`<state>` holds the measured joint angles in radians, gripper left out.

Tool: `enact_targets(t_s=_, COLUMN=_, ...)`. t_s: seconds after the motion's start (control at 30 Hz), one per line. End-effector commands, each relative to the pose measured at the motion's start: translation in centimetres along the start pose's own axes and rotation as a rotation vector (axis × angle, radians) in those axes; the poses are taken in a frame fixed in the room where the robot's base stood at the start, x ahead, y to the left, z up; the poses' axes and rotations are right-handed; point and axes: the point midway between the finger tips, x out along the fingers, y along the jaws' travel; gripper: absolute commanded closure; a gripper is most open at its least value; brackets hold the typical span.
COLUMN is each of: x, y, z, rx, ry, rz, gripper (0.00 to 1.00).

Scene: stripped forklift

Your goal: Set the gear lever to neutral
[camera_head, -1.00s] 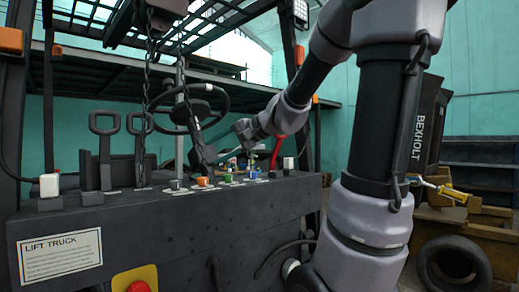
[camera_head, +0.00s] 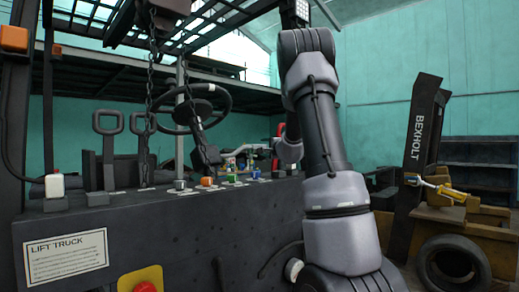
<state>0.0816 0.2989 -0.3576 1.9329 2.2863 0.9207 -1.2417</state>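The dark console (camera_head: 160,228) of the forklift carries several levers, and I cannot tell which is the gear lever. Two dark loop-handled levers (camera_head: 108,124) stand upright at its left. Small levers with orange (camera_head: 207,181), green (camera_head: 231,170) and blue (camera_head: 240,168) parts stand in a row toward its right. A red lever (camera_head: 281,130) is partly hidden behind my arm. My gripper (camera_head: 243,151) is small and far off, pointing left above the right end of the row. Its fingers are too small to tell if they are open or touch a lever.
A steering wheel (camera_head: 194,108) rises behind the console, and chains (camera_head: 148,95) hang in front of it. A white-knobbed switch (camera_head: 54,187) is at the left end. A red button (camera_head: 144,287) is on the front. A yellow machine with a tyre (camera_head: 453,266) stands at right.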

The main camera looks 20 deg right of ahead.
Motion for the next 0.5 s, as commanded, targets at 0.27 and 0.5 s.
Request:
enact_targets(t_s=0.27, x=4.4, y=0.1, z=0.0, rx=-0.001, ry=0.000, rz=0.001, gripper=0.39)
enact_targets(t_s=0.5, x=5.5, y=0.0, z=0.0, rx=0.001, ry=-0.001, rz=0.001, gripper=0.39)
